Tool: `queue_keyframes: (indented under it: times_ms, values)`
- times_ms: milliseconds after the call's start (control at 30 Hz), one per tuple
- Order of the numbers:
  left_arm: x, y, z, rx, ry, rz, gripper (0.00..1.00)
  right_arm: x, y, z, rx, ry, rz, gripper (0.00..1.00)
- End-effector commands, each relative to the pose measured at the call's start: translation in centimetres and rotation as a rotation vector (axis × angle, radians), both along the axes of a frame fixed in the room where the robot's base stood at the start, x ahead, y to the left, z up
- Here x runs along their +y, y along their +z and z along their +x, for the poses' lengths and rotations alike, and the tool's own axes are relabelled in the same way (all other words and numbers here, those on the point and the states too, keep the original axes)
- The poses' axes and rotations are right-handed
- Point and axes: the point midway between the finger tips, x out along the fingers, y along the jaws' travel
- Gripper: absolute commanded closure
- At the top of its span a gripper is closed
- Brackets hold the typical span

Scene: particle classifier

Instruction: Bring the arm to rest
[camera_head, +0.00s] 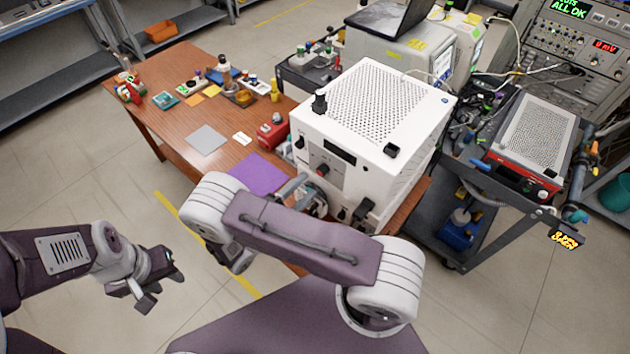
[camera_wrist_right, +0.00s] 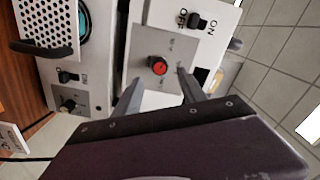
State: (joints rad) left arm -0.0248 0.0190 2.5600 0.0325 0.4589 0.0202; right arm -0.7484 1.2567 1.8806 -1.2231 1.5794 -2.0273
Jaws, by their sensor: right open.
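My right arm reaches across the middle of the head view to the front of a white box machine (camera_head: 372,110) with a perforated top. In the right wrist view my right gripper (camera_wrist_right: 160,90) is open, its two fingers apart before a panel with a red knob (camera_wrist_right: 157,66) and an ON/OFF switch (camera_wrist_right: 197,20). No object is held between the fingers. I cannot tell whether they touch the panel. My arm hides much of this gripper in the head view. My left gripper (camera_head: 163,283) is open and empty over the floor at the lower left.
The machine stands on a brown wooden table (camera_head: 170,75) with a purple sheet (camera_head: 258,174), a grey sheet (camera_head: 207,140) and several small items. A dark cart (camera_head: 490,215) with instruments stands close on the right. Floor is clear at the lower left.

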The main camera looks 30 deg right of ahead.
Motion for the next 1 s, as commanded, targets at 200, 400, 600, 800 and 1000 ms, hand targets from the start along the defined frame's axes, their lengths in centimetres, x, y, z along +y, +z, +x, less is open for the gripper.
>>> queue_keyframes:
  times_ms: [200, 400, 600, 800, 1000]
  values:
    - [0.0, -1.0, 0.0, 0.0, 0.0, 0.0, 0.64, 2.4, -0.1, -1.0, 0.0, 0.0, 0.002, 0.51]
    - [0.0, -0.9, 0.0, 0.0, 0.0, 0.0, 0.64, 2.5, 0.0, -1.1, 0.001, -0.002, 0.001, 0.51]
    - [0.0, -0.9, 0.0, 0.0, 0.0, 0.0, 0.64, 2.4, 0.0, -1.1, 0.0, -0.001, 0.0, 0.51]
    - [0.0, -0.9, 0.0, 0.0, 0.0, 0.0, 0.64, 1.4, 0.2, -1.6, -0.056, -0.064, 0.069, 0.51]
    - [0.0, -1.5, 0.0, 0.0, 0.0, 0.0, 0.64, -3.4, -0.5, -9.5, -0.786, -0.776, 0.596, 0.51]
